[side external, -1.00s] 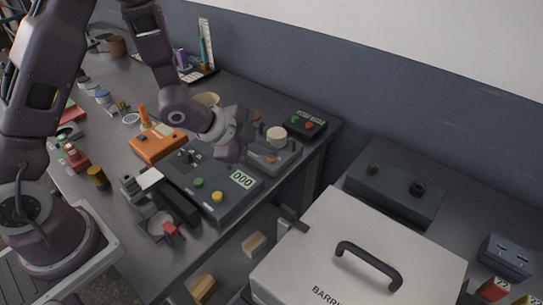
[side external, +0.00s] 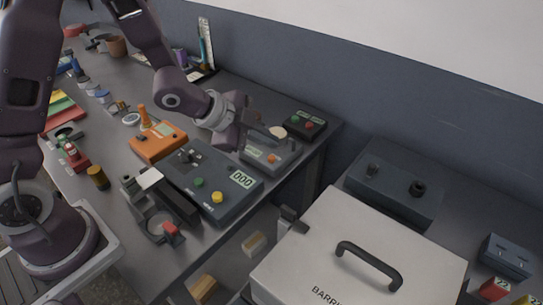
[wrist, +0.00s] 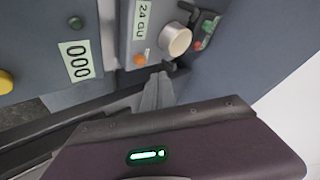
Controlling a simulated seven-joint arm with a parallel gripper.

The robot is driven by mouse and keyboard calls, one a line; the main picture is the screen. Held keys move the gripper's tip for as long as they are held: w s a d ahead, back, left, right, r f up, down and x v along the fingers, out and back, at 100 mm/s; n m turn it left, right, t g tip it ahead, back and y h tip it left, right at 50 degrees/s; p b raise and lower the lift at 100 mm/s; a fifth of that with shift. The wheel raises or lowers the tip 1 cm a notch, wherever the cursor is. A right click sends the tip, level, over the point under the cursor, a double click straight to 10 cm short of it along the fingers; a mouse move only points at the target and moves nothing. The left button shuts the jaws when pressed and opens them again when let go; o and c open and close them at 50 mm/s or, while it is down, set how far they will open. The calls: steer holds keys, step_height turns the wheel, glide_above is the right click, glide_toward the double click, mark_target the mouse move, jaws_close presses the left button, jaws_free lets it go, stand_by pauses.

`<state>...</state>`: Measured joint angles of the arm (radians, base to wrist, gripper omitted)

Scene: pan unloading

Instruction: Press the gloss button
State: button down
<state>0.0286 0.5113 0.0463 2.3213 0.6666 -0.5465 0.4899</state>
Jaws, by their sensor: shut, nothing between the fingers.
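The gloss meter (side external: 252,155) is a grey box near the bench's right end. Its orange button (side external: 272,158) faces up, and a round cream disc (side external: 278,132) sits behind it. In the wrist view the gloss meter (wrist: 128,12) has a display reading "24 GU", the orange button (wrist: 140,60) and the cream disc (wrist: 175,40). My gripper (side external: 268,131) is above the meter, its fingers together and empty. In the wrist view the fingertips (wrist: 158,77) lie just below and right of the orange button, apart from it in the picture. The height gap is hard to judge.
A dark unit (side external: 210,180) with green and yellow buttons and a "000" display stands to the left. An orange device (side external: 157,142) is beyond it. A small dark box (side external: 305,124) with red and green buttons is behind. A lidded white box (side external: 350,255) stands in front right.

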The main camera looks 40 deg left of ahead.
mark_target(267, 162)
steer(key=shift+r, duration=1.8)
steer(key=shift+a, duration=0.1)
